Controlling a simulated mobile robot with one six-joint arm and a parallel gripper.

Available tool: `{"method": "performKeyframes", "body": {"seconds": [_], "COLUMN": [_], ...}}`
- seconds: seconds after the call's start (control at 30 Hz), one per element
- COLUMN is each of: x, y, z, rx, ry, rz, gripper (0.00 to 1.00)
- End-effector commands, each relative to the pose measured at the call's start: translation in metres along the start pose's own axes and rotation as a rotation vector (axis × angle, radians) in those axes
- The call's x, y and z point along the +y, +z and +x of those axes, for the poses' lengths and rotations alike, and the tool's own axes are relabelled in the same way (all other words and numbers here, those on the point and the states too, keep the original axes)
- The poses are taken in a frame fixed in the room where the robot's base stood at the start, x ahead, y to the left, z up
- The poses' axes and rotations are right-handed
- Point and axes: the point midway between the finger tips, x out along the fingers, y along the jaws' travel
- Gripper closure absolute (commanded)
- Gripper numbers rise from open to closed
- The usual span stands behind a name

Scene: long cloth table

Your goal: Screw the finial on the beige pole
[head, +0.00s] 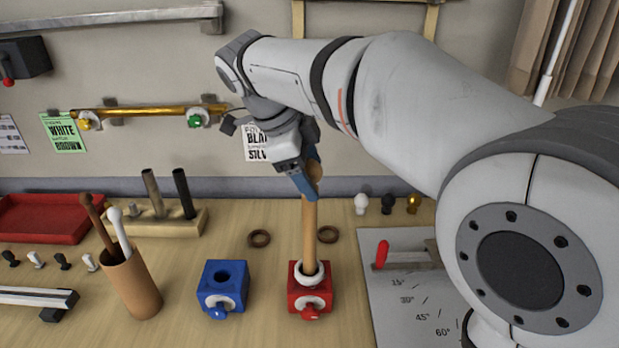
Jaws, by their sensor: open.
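The beige pole (309,235) stands nearly upright in the red block (312,296), with a white ring (308,274) around its foot. A brownish rounded piece (316,172), which looks like a finial, is at the pole's top, partly hidden by my gripper. I cannot tell whether it is seated or threaded on the pole. My gripper (309,178) points down at the pole's top, its blue-grey fingers open around that piece. Three more finials stand at the back of the table: white (361,203), black (387,203) and gold (413,203).
A blue block (223,287) with an empty hole stands left of the red one. Two brown rings (259,239) lie behind them. A brown cup (131,285) with rods, a pole rack (155,220) and a red tray (45,218) are left. An angle-marked board (405,290) lies right.

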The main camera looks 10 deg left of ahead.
Motion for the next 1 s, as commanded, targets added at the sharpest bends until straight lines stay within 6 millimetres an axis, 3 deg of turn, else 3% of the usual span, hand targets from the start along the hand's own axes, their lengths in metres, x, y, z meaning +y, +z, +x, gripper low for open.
{"method": "performKeyframes", "body": {"seconds": [0.6, 0.97, 1.0], "x": [0.0003, -0.0001, -0.0001], "y": [-0.0005, -0.0001, -0.0001], "z": [0.0016, 0.0000, 0.0001], "rx": [-0.152, -0.166, -0.166], "ry": [-0.303, -0.333, -0.332], "rz": [-0.729, -0.806, -0.805], "gripper": [0.32, 0.32, 0.36]}}
